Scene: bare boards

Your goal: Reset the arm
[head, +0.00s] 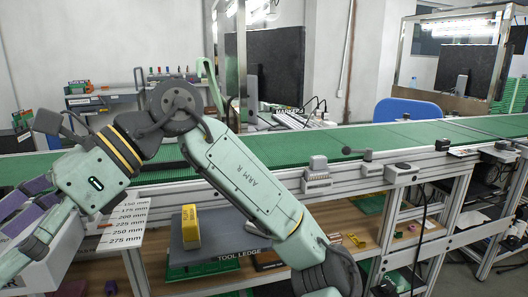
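My arm, pale green and marked "ARM R", rises from the bottom centre of the head view, bends at a dark joint and reaches down to the left. My gripper (30,215) is at the left edge, in front of the bench. Its pale green body and purple finger parts show, but the fingers run to the picture's edge and overlap with a pale box behind. I cannot tell whether it is open or holds anything.
A green-topped bench (400,138) runs across the view, with small grey devices (318,168) on its front rail. A lower shelf holds a yellow block (191,227) on a dark grey object. A size chart (123,225) hangs near the gripper. A monitor (277,66) stands behind.

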